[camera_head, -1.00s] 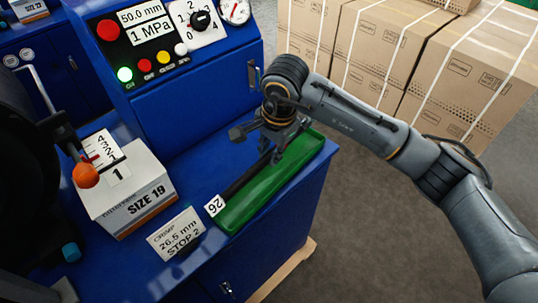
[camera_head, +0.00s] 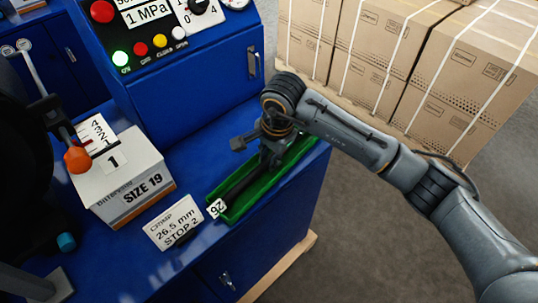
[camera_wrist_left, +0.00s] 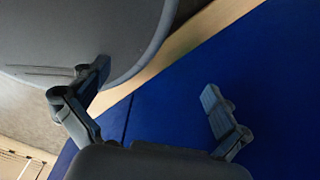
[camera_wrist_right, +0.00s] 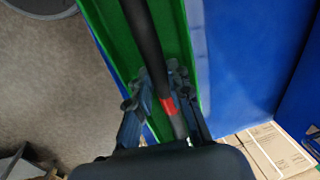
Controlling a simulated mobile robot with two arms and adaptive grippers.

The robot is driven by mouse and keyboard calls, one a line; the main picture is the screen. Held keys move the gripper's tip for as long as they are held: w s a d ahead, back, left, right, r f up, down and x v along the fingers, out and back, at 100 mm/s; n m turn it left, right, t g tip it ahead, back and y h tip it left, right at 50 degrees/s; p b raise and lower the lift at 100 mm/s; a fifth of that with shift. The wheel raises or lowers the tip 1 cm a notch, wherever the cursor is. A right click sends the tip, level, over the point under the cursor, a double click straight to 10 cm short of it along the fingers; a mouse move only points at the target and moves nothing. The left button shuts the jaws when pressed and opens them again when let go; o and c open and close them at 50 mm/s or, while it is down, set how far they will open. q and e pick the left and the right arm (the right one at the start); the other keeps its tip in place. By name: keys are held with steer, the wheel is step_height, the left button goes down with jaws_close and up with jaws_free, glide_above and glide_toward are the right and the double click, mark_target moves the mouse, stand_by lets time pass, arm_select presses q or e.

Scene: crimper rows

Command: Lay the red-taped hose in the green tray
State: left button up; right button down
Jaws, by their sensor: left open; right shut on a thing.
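The black hose (camera_head: 240,185) lies lengthwise along the green tray (camera_head: 225,219), low between its walls, with a white "26" tag (camera_head: 216,208) at its near end. Its red tape (camera_wrist_right: 168,105) shows in the right wrist view, close to the fingers. My right gripper (camera_head: 268,160) is shut on the hose over the tray. Its fingers (camera_wrist_right: 156,92) also show around the hose in its wrist view. Whether the hose touches the tray floor is hard to tell. My left gripper (camera_wrist_left: 155,84) is open and empty, seen only in its wrist view, above a blue surface.
The tray sits on a blue bench (camera_head: 185,165) near its right edge. A control panel (camera_head: 150,40) rises behind. Strapped cartons (camera_head: 450,80) stand at the back right.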

steer(key=shift+f+b, duration=0.5)
steer(key=shift+b, duration=0.05)
steer(key=c, duration=1.2)
jaws_free()
steer(key=shift+o, duration=0.2)
steer(key=shift+r+p, duration=1.35)
steer(key=shift+r, duration=1.65)
